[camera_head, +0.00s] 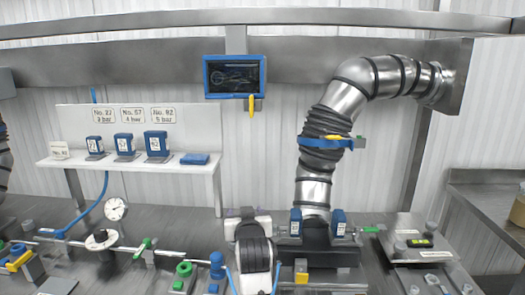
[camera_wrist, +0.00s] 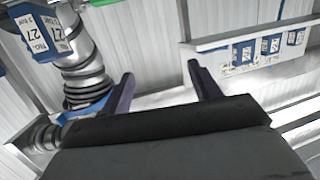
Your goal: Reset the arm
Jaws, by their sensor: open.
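My gripper (camera_wrist: 160,85) is open and empty in the wrist view, its two dark purple fingers spread apart with nothing between them. In the head view my white and black arm (camera_head: 255,252) stands at the bottom centre, in front of the back wall and just left of the large pipe's base. The fingers can hardly be made out there. In the wrist view a blue block labelled 27 (camera_wrist: 40,32) shows at the upper left, apart from the fingers.
A ribbed metal pipe (camera_head: 315,185) rises right of my arm, with blue blocks (camera_head: 338,220) at its base. A white shelf (camera_head: 130,168) with several blue blocks stands at left. A screen (camera_head: 235,75) hangs above. Gauge (camera_head: 116,208) and fittings crowd the left bench.

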